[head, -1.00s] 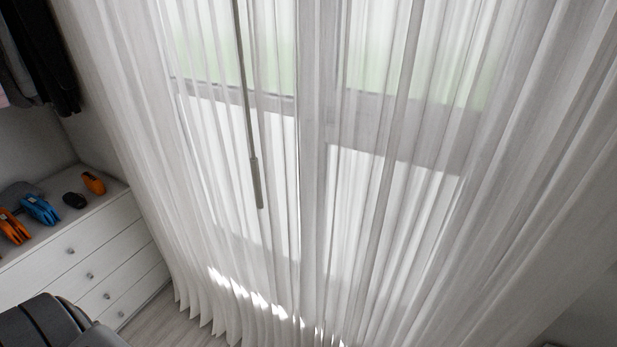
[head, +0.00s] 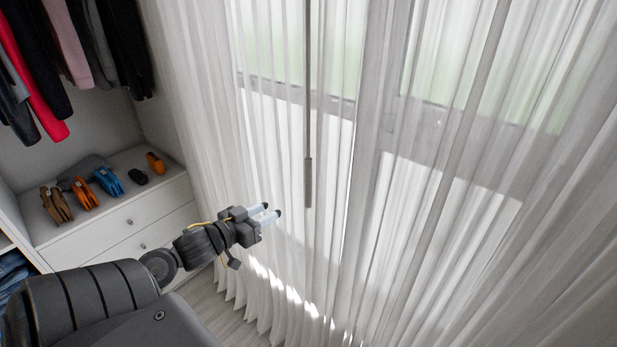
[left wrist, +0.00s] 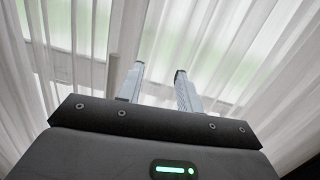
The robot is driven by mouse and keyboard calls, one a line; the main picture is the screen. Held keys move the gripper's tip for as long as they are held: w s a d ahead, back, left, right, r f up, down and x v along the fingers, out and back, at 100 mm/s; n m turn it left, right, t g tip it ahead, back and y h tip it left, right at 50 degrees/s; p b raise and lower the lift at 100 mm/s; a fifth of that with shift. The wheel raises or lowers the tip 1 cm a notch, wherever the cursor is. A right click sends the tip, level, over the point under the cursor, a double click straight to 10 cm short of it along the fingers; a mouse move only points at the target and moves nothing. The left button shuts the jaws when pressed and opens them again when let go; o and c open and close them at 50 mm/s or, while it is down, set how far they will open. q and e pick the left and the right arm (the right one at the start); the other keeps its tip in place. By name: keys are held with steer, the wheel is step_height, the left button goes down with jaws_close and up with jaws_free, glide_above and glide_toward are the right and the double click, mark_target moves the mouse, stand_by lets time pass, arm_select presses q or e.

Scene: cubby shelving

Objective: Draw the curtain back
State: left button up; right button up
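A sheer white curtain (head: 405,220) hangs in pleats across the window and fills the middle and right of the head view. A thin grey wand (head: 308,180) hangs in front of it, ending in a thicker handle; it also shows in the left wrist view (left wrist: 112,75), left of the fingers. My left gripper (head: 268,212) is open and empty, in front of the curtain, to the left of and below the wand's handle. Its two fingers also show apart in the left wrist view (left wrist: 160,88). My right gripper is not in view.
A white drawer unit (head: 130,225) stands at the left, with orange, brown and blue items and a small dark object on top. Clothes (head: 60,60) hang above it. A strip of pale floor (head: 215,310) shows between the drawers and the curtain hem.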

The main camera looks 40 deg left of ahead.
arm_select(q)
steer(key=s+d+r+m+t+h, duration=0.1)
steer(key=s+d+r+m+h, duration=0.15)
steer(key=d+r, duration=0.55)
steer(key=shift+w+a+r, duration=0.1)
steer(key=shift+w+r, duration=0.15)
steer(key=shift+w, duration=1.55)
steer(key=shift+w+a+r, duration=0.1)
steer(key=shift+w+r, duration=0.2)
steer(key=shift+w, duration=1.5)
steer(key=shift+w+a+r, duration=0.1)
steer(key=shift+w+r, duration=0.15)
steer(key=shift+w, duration=1.55)
steer(key=shift+c, duration=0.4)
jaws_close()
